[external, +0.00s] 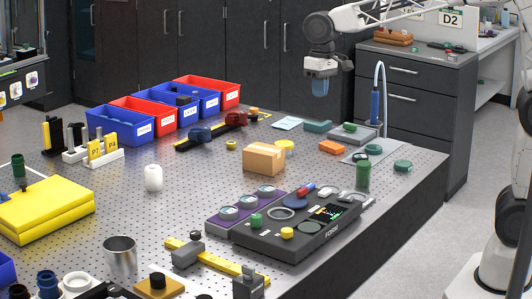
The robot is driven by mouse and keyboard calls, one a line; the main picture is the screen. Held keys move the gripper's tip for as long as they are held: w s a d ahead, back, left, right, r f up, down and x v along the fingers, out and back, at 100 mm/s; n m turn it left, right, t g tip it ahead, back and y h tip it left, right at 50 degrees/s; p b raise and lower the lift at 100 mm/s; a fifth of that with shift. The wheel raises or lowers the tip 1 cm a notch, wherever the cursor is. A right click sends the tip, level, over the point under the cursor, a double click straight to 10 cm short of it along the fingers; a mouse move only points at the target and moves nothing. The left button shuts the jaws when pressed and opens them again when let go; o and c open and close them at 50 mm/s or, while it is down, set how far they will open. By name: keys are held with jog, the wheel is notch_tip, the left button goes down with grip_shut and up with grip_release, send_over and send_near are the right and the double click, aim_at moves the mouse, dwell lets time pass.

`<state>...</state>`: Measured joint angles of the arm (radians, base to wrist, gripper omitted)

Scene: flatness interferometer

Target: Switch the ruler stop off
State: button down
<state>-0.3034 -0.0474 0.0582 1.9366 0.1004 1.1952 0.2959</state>
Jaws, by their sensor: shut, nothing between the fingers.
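A yellow ruler bar (221,264) lies at the front of the perforated table, with a grey block (187,255) across it and a darker grey clamp-like block (249,283) at its near right end. Another yellow bar (188,144) lies farther back, carrying dark red and dark blue blocks. I cannot tell which piece is the ruler stop or what state it is in. My gripper (320,88) is shut and empty, hanging high at the back right, well apart from both bars. Its bluish fingertips look small here.
A dark console (330,232) with knobs and a small screen stands right of the near bar. Red and blue bins (117,127) line the back left.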

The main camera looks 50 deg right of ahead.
jog(key=w+a+f+g, duration=0.15)
jog(key=w+a, duration=0.25)
jog(key=a, duration=0.4)
jog(key=w+a+f, duration=0.2)
jog(key=w+a, duration=0.3)
jog(key=a, duration=0.2)
jog(key=w+a+f+g, duration=0.1)
jog(key=w+a, duration=0.3)
jog(key=a, duration=0.4)
jog(key=w+a+f, duration=0.1)
jog(key=a+f, duration=0.3)
jog(key=a, duration=0.4)
jog(key=w+a+f+g, duration=0.1)
jog(key=a+f, duration=0.3)
jog(key=a, duration=0.5)
jog(key=w+a+f+h, duration=0.1)
jog(key=a+f, duration=0.3)
jog(key=a, duration=0.5)
jog(key=shift+w+a+f+g, duration=0.15)
jog(key=shift+f+g, duration=0.2)
jog(key=shift+f, duration=0.05)
jog(key=shift+f, duration=0.1)
